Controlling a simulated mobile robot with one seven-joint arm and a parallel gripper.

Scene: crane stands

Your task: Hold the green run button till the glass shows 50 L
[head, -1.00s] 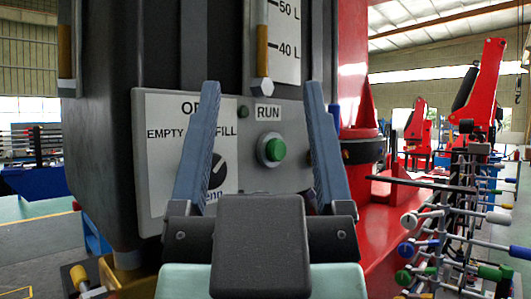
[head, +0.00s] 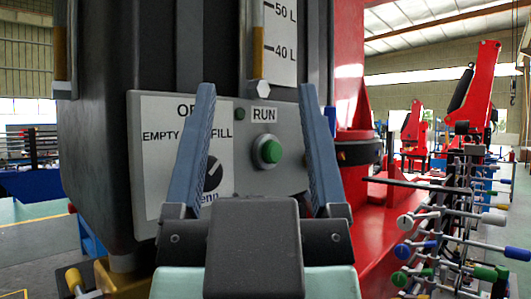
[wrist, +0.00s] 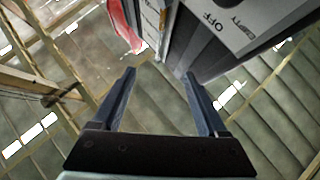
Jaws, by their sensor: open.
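The round green run button (head: 271,152) sits in a grey ring on the control panel (head: 285,180), under the RUN label. In the head view it shows between the fingers of my gripper (head: 256,90), which is open and empty. The fingers stand in front of the panel; I see no contact with the button. The sight glass (head: 258,40) above holds an amber column whose top lies between the 40 L and 50 L marks of the scale (head: 284,66). In the wrist view my gripper (wrist: 158,73) is open too; the button does not show there.
The black selector knob (head: 211,174), partly behind the left finger, has its white line toward FILL. A small dark green lamp (head: 240,113) sits beside RUN. A red column (head: 350,90) stands right of the tank. A rack of coloured-tipped levers (head: 445,225) stands at the right.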

